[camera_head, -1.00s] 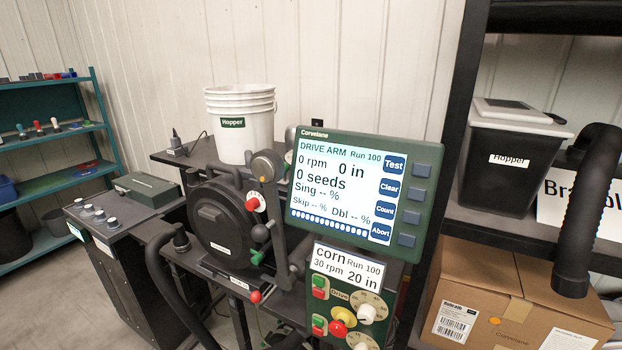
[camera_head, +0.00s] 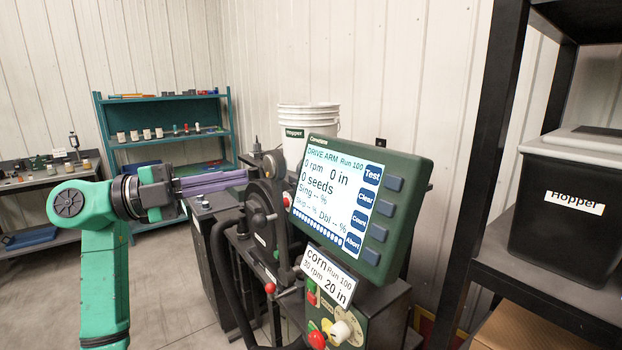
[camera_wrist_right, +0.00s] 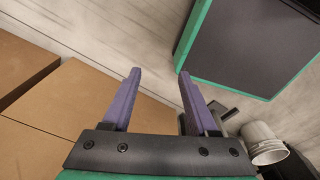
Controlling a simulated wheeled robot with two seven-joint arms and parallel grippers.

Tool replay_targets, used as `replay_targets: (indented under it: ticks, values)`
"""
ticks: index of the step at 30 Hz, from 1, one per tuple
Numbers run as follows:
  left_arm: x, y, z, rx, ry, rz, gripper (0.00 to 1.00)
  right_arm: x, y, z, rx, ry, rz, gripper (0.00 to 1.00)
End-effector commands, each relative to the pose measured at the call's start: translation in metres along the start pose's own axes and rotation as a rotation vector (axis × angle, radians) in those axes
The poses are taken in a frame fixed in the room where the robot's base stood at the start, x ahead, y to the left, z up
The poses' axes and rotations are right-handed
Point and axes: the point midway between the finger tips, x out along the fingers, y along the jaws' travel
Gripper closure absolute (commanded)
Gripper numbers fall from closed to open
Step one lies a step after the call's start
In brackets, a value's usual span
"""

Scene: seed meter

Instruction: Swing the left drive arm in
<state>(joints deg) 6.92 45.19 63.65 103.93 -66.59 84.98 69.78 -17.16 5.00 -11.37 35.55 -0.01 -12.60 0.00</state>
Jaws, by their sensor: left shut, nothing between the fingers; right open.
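The seed meter (camera_head: 258,208), a dark round housing, stands on the bench left of the screen. A grey upright bar (camera_head: 281,225), which looks like the drive arm, runs along its right side; I cannot tell how far it is swung. A red ball knob (camera_head: 270,287) shows below. My left gripper (camera_head: 246,177) reaches in from the left with its purple fingers shut and empty. Its tips are by the upper left of the meter; contact cannot be told. My right gripper (camera_wrist_right: 159,74) is open and empty. The screen (camera_head: 339,190) reads DRIVE ARM, 0 rpm, 0 seeds.
A white hopper bucket (camera_head: 309,125) stands behind the meter. A black hose (camera_head: 221,265) curves down in front. A control box with knobs (camera_head: 341,330) is below the screen. A black bin (camera_head: 572,200) sits on the right shelf. Cardboard boxes (camera_wrist_right: 85,110) show in the right wrist view.

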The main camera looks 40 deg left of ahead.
Motion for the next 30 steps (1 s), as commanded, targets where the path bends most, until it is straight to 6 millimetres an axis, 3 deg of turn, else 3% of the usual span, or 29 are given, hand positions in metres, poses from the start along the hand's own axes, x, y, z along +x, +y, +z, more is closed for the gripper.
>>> replay_targets:
  ticks: [5,11,17,26,30]
  values:
    - [-0.001,0.0,-0.003,0.006,-0.007,0.012,1.0,-0.001,0.007,0.002,-0.003,-0.002,0.009,0.41]
    - [0.002,-0.001,-0.003,0.005,-0.004,0.011,1.0,-0.001,-0.012,-0.002,0.003,0.003,-0.017,0.41]
    - [0.031,-0.004,-0.003,0.004,-0.003,0.009,1.0,-0.018,-0.012,-0.004,0.001,0.002,-0.017,0.41]
    - [0.098,-0.005,-0.004,0.002,-0.001,0.007,1.0,-0.051,-0.004,-0.005,0.002,0.0,-0.006,0.41]
    - [0.092,-0.004,0.02,0.0,-0.005,0.006,1.0,-0.062,-0.003,-0.006,0.002,0.0,-0.006,0.41]
